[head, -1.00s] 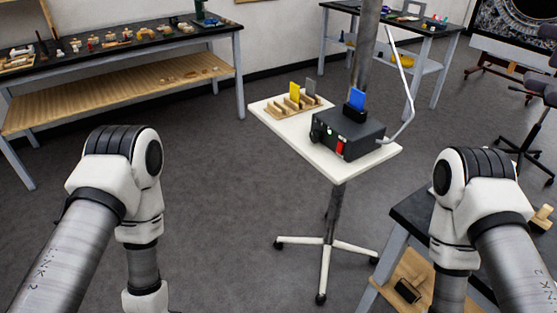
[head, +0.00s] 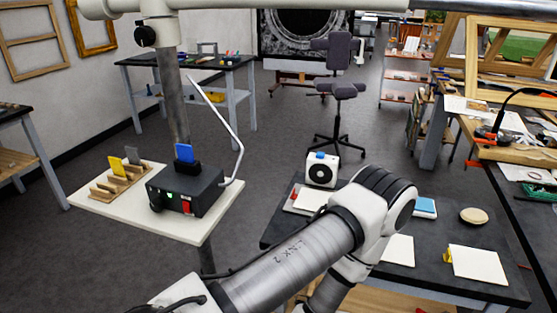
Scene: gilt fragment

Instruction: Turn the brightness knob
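A black control box (head: 187,190) sits on a small white-topped stand (head: 135,215) at the left of the head view. A dark round knob (head: 155,207) is at the left end of its front; I cannot tell whether it is the brightness knob. Small green marks and a red switch (head: 187,207) are on the same front. A blue card (head: 184,153) stands upright in a black holder on top of the box. Neither gripper is in view; only links of my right arm show, right of the stand.
A wooden rack (head: 118,182) with yellow and grey cards stands left of the box. A bent white rod rises at its right. A dark bench (head: 440,278) with a white fan-like box (head: 321,170) and papers fills the lower right. A chair (head: 338,88) stands behind.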

